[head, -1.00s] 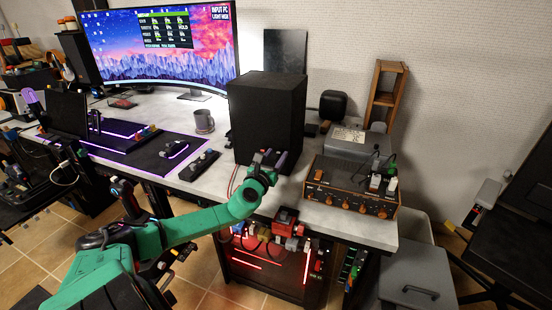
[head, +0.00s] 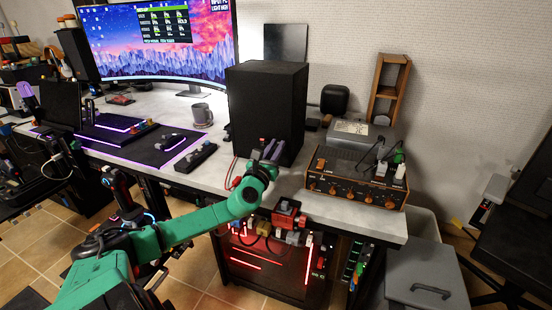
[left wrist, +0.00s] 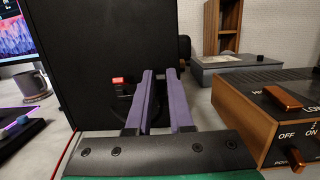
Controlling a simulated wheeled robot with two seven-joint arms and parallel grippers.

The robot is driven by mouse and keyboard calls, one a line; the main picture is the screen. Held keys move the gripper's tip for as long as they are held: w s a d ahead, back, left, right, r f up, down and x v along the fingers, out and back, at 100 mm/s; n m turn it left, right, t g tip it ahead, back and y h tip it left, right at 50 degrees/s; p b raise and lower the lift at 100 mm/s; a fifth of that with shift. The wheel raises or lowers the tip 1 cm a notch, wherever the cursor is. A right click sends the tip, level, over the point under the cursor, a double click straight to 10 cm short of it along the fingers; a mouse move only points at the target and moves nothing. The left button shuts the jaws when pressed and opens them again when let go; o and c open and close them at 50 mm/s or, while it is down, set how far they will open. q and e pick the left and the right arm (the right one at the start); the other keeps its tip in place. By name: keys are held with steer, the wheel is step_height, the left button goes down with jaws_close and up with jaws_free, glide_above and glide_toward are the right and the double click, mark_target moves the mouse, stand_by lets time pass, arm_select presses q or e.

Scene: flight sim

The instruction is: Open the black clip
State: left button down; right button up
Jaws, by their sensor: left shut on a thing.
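A black speaker box (head: 266,105) stands on the grey desk, and it fills the left middle of the left wrist view (left wrist: 90,50). A small red clip (left wrist: 122,80) shows on its near face, just left of my fingers. The black clip cannot be made out against the dark face; my fingers cover that spot. My left gripper (head: 273,150) is against the speaker's lower near face. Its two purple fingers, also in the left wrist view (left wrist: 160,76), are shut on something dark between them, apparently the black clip. My right gripper is not in view.
An orange-knobbed amplifier (head: 355,182) stands close to the right of my left gripper, with a grey box (head: 360,134) behind it. A mug (head: 201,115) stands left of the speaker. A red-lit case (head: 262,262) is below the desk edge.

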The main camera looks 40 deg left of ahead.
arm_select(q)
steer(key=shift+f, duration=0.1)
steer(key=c, duration=0.8)
jaws_free()
